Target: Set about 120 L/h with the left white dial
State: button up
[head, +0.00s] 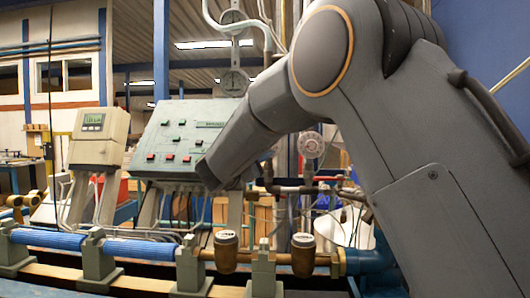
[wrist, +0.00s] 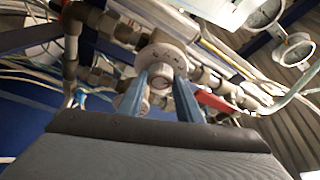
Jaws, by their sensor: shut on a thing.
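In the wrist view a round white dial (wrist: 165,58) with dark marks on its face sits on the pipework. My gripper (wrist: 160,88) has its two blue fingers on either side of the dial's small central knob (wrist: 158,98), shut on it. In the head view my arm covers this dial and the gripper. Another white dial (head: 311,145) shows uncovered to the right of my forearm. A grey-white meter box (head: 96,148) at left has a green display (head: 93,121); its digits are too small to read surely.
A green-grey control panel (head: 175,140) with red and dark buttons stands left of my arm. Brass meters (head: 226,252) and blue pipes (head: 140,248) run along the bench in front. A red lever (wrist: 213,100) sits close right of the fingers. Round gauges (wrist: 292,50) are at upper right.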

jog(key=shift+m+g, duration=0.3)
jog(key=shift+m, duration=0.4)
jog(key=o, duration=1)
jog(key=shift+o, duration=0.2)
jog(key=b+v, duration=0.1)
jog(key=v, duration=0.6)
jog(key=shift+s, duration=0.35)
jog(key=shift+a, duration=0.15)
